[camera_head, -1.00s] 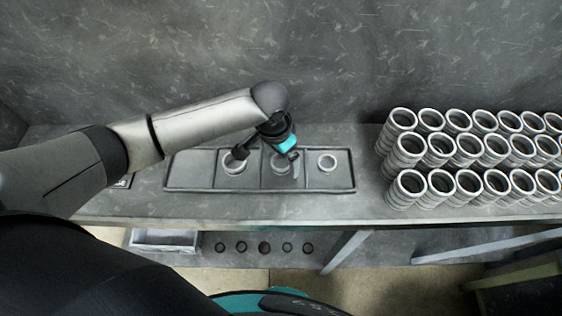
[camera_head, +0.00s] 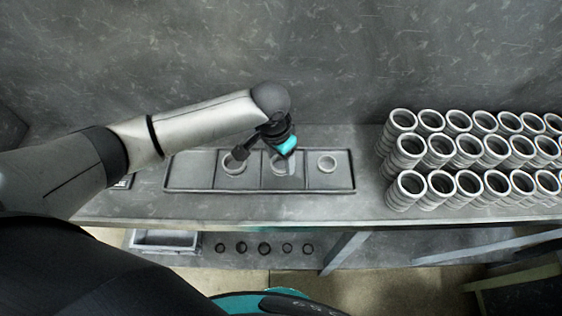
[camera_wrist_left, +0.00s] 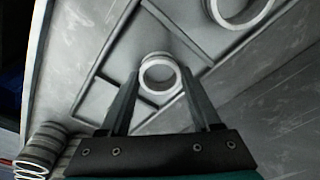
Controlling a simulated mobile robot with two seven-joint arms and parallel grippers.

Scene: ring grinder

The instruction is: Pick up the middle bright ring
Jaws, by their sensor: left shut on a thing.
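The middle bright ring (camera_head: 279,170) is in the middle compartment of a grey tray (camera_head: 262,190), partly hidden by my left gripper in the head view. In the left wrist view the ring (camera_wrist_left: 160,91) sits between the two fingertips. My left gripper (camera_wrist_left: 159,74) is shut on it, with one finger on each side. In the head view the left gripper (camera_head: 282,160) points down over the middle compartment. My right gripper is not in view.
Several stacks of grey rings (camera_head: 440,188) stand on the bench right of the tray. The back wall (camera_head: 330,60) rises close behind.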

